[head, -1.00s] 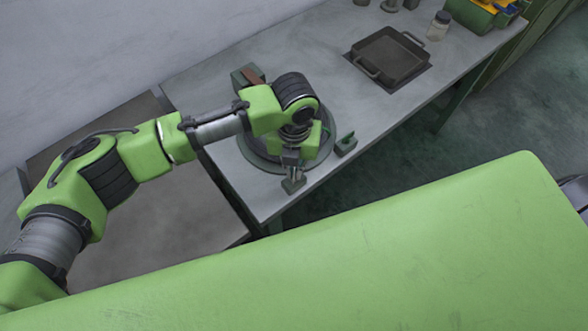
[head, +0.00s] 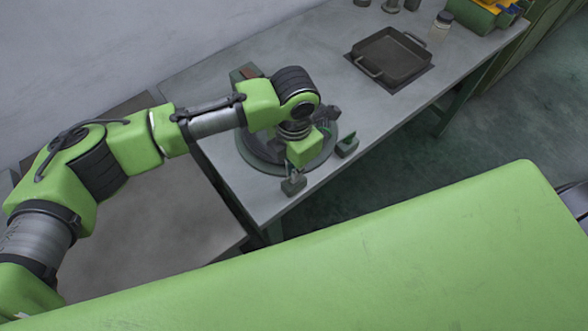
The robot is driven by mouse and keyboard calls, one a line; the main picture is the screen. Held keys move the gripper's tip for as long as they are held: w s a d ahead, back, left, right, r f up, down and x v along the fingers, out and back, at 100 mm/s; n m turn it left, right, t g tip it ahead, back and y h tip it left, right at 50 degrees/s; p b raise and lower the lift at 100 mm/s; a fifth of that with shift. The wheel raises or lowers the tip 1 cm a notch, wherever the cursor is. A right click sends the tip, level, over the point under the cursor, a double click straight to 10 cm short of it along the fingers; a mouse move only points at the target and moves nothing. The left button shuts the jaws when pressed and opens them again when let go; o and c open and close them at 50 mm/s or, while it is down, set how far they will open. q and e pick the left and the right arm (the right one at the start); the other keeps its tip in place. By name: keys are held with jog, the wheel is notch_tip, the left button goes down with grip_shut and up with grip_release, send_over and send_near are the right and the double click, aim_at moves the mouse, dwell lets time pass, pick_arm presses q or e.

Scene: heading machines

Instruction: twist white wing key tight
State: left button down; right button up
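My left gripper (head: 304,150) is over a round dark grey fixture (head: 262,163) near the front left of the bench, with its green housing low over the plate. Its fingertips are hidden or too small to make out, so I cannot tell whether they are open or shut. No white wing key can be made out; my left wrist and gripper cover the middle of the fixture. My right gripper is not in view.
Small grey-green blocks stand at the fixture's rim, one in front (head: 293,184) and one at right (head: 347,146). A square dark pan (head: 391,58), a jar (head: 440,25) and a green bin (head: 475,14) are farther back on the grey bench (head: 215,85).

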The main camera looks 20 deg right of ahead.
pick_arm(q)
jog(key=shift+w+r, duration=0.1)
jog(key=shift+r, duration=0.05)
dwell(0.4)
jog(key=c, duration=2.3)
grip_release()
notch_tip(320, 180, up, 12)
jog(key=shift+f, duration=0.1)
